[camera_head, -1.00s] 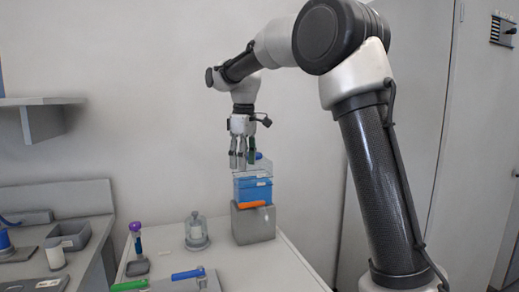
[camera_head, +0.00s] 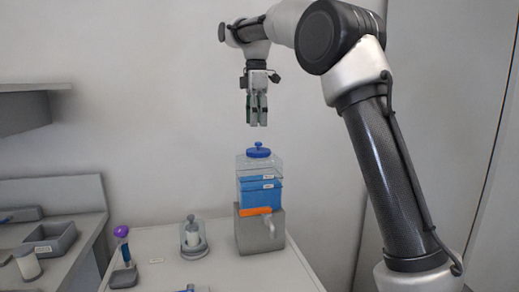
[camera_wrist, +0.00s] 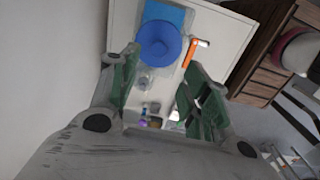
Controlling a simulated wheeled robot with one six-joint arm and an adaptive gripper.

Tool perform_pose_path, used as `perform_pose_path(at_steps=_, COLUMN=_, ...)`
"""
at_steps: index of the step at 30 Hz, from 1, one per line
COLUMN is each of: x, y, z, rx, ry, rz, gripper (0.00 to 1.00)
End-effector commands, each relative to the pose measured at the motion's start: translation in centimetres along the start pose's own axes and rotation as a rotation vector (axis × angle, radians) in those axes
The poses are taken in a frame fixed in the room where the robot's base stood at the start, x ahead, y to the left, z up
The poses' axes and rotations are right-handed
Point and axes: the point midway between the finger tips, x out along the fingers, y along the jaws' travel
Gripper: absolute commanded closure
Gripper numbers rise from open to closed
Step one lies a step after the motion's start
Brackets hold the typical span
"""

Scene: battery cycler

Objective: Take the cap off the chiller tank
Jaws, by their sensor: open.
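The chiller tank (camera_head: 260,192) is a clear box with blue liquid, standing on a grey base (camera_head: 258,234) on the white table. Its blue cap (camera_head: 259,151), with a small knob on top, sits on the tank. In the wrist view the cap (camera_wrist: 158,43) shows as a round blue disc beyond my fingers. My gripper (camera_head: 259,124) points down above the cap, with a clear gap between them. The gripper (camera_wrist: 160,85) is open and empty, its green-padded fingers spread apart.
An orange handle (camera_head: 256,211) is at the front of the tank's base. A clear jar (camera_head: 193,238) and a purple-topped tool in a holder (camera_head: 122,244) stand to the left on the white table (camera_head: 160,241). A shelf (camera_head: 30,90) is at the upper left.

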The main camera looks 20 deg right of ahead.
Motion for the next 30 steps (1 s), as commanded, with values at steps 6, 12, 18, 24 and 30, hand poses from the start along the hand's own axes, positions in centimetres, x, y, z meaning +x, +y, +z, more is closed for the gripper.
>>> perform_pose_path(at_steps=6, x=1.8, y=0.0, z=0.1, rx=-0.030, ry=-0.001, rz=-0.005, gripper=0.53)
perform_pose_path(at_steps=12, x=4.4, y=0.3, z=0.5, rx=-0.028, ry=-0.001, rz=-0.005, gripper=0.53)
perform_pose_path(at_steps=18, x=7.2, y=0.6, z=0.8, rx=-0.028, ry=-0.001, rz=-0.003, gripper=0.53)
perform_pose_path(at_steps=24, x=7.9, y=0.6, z=0.8, rx=-0.028, ry=0.000, rz=0.000, gripper=0.53)
perform_pose_path(at_steps=30, x=7.8, y=0.6, z=0.8, rx=-0.027, ry=0.000, rz=-0.001, gripper=0.71)
